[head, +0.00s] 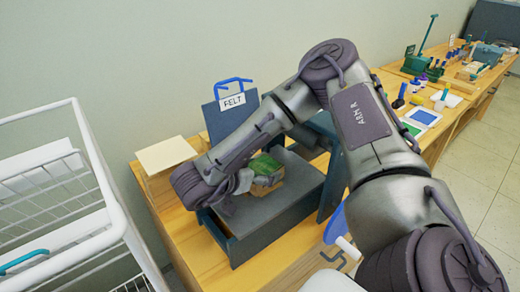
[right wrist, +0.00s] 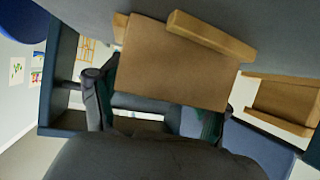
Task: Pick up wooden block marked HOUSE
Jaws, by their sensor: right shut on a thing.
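My right gripper (head: 256,178) is over the grey felt-covered surface of a dark blue-grey box (head: 282,207). It is shut on a wooden block (head: 268,190), whose tan side shows below a green part in the head view. In the right wrist view the block (right wrist: 175,62) fills the space above and between the fingers of the gripper (right wrist: 152,102), with a lighter wooden strip along one edge. No HOUSE marking is legible. Whether the block touches the surface below cannot be told. My left gripper is not in view.
A panel labelled FELT (head: 232,101) stands behind the box. A pale board (head: 165,154) lies at the left of the wooden table (head: 162,200). A white wire rack (head: 125,222) stands close at left. More benches with tools (head: 425,110) run to the right.

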